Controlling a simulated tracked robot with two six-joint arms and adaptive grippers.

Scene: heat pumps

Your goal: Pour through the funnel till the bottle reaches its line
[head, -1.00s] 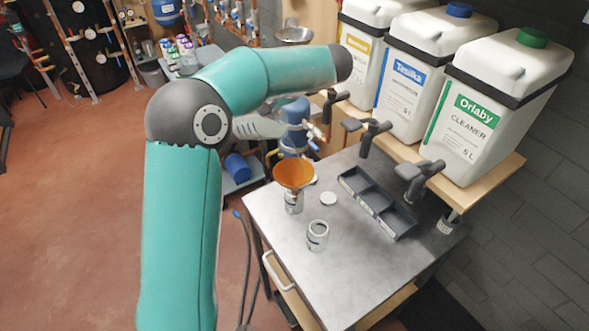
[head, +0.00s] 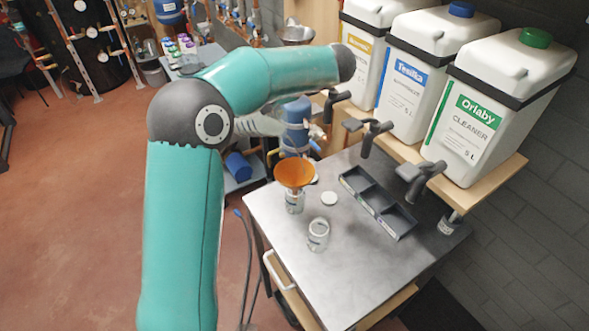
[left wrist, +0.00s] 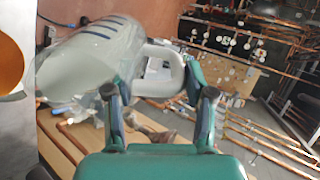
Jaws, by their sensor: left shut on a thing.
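An orange funnel (head: 294,174) sits upright in the mouth of a small clear bottle (head: 294,202) on the metal bench top. The bottle's line and level are too small to read. My left gripper (left wrist: 160,100) is shut on the handle of a pale translucent jug (left wrist: 95,60) with dark marks along its side. The jug lies tilted in the left wrist view, its far end toward the left. An orange round shape, likely the funnel, shows at that view's left edge (left wrist: 10,65). In the head view my left forearm hides the gripper. My right gripper is not in view.
A second open jar (head: 318,234) and a round lid (head: 329,199) stand near the funnel. A dark divided tray (head: 378,203) lies to the right. Large canisters with taps, including a green-capped one (head: 495,110), stand on a wooden shelf (head: 490,185). The bench front is clear.

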